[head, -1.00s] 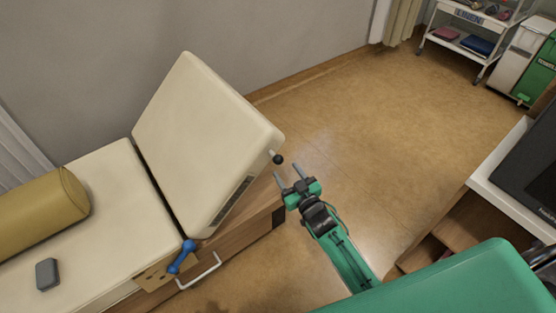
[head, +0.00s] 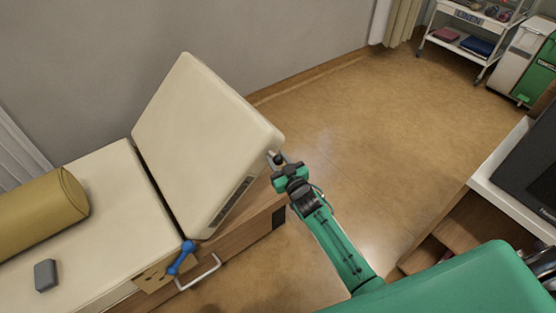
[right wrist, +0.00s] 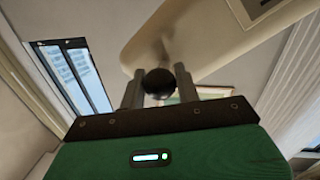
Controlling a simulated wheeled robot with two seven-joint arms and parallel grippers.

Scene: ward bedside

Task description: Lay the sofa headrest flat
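The cream sofa headrest (head: 200,135) is tilted up steeply from the flat seat section (head: 110,215) in the head view. A black ball knob (right wrist: 159,83) projects from its right edge, and the headrest's underside (right wrist: 205,35) shows above it in the right wrist view. My right gripper (head: 278,160) is at this knob. In the right wrist view the gripper's fingers (right wrist: 159,90) stand on both sides of the knob with no clear gap, shut on it. My left gripper is not in view.
A mustard bolster (head: 45,205) and a grey box (head: 46,275) lie on the seat. A blue lever (head: 181,258) and a white handle (head: 199,273) are on the sofa's front side. Open floor (head: 360,130) lies to the right; a linen cart (head: 465,40) stands beyond.

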